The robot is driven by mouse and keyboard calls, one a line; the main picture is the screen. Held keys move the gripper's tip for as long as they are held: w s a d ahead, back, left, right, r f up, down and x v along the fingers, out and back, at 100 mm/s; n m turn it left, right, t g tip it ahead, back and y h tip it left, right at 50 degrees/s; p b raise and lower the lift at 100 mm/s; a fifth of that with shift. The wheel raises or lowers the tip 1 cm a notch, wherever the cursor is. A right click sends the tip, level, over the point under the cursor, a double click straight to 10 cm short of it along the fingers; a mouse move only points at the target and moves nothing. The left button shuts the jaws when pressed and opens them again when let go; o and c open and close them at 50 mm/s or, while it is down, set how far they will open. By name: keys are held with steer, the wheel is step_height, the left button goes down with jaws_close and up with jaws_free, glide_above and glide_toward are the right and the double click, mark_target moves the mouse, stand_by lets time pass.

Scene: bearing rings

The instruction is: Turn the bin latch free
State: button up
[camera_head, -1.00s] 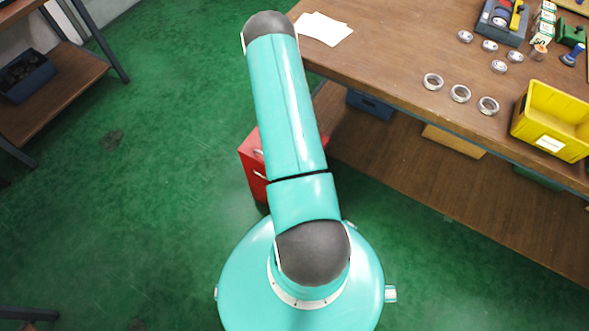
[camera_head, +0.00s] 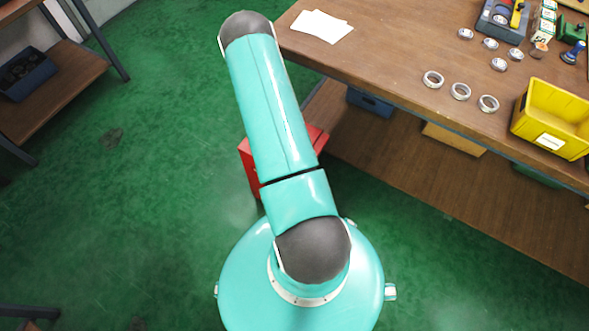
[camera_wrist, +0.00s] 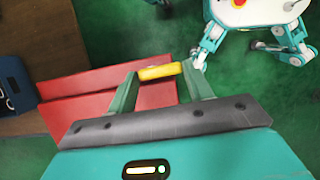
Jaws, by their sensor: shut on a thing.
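My gripper (camera_wrist: 162,72) shows in the wrist view, its two green fingers on either side of a short yellow bar (camera_wrist: 158,72). The bar looks like the latch and lies crosswise between the fingertips, slightly tilted. My gripper is shut on it. Beneath and behind is a red box (camera_wrist: 75,98), which looks like the bin. The red box (camera_head: 246,161) also shows in the head view, on the green floor beside the bench, partly hidden by my arm. The gripper and the latch are hidden in the head view.
A wooden bench (camera_head: 385,55) at the right holds several metal rings (camera_head: 460,91), a yellow bin (camera_head: 556,115) and white papers (camera_head: 321,26). A lower shelf (camera_head: 400,150) holds a blue box (camera_head: 371,102).

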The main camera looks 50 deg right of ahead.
steer(key=o, duration=1)
steer(key=shift+r, duration=0.1)
steer(key=v, duration=1.3)
steer(key=shift+w+a+r, duration=0.1)
steer(key=shift+w+r, duration=0.05)
steer(key=shift+r, duration=0.15)
